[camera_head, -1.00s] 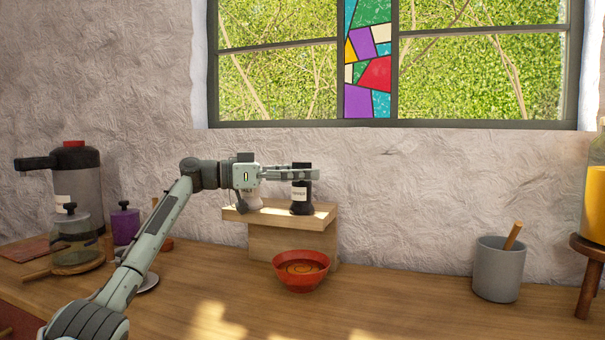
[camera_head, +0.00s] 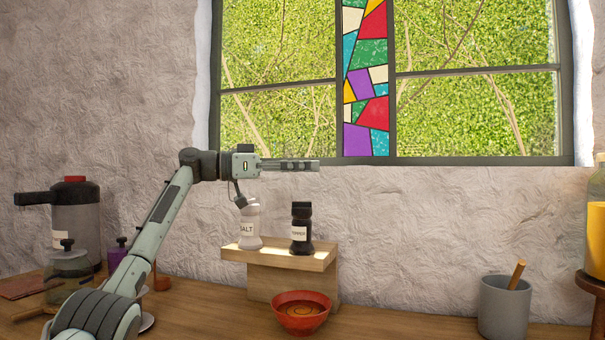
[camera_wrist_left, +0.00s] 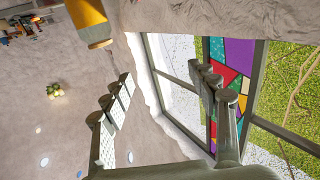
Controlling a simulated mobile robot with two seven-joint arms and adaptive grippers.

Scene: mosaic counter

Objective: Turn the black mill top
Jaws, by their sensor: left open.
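The black pepper mill (camera_head: 301,230) stands upright on the small wooden shelf (camera_head: 262,258), its black top free of any finger. My left gripper (camera_head: 316,165) is open and empty, held level above the mill with a clear gap. In the left wrist view its two fingers (camera_wrist_left: 168,92) stand apart with nothing between them, and the mill is not in that view. A white salt mill (camera_head: 250,226) stands on the shelf left of the pepper mill, below my left gripper's wrist. My right gripper is not in view.
A red bowl (camera_head: 302,312) sits on the counter in front of the shelf. A grey cup (camera_head: 505,308) with a wooden handle stands at right. Jars and a dark press (camera_head: 77,225) stand at left.

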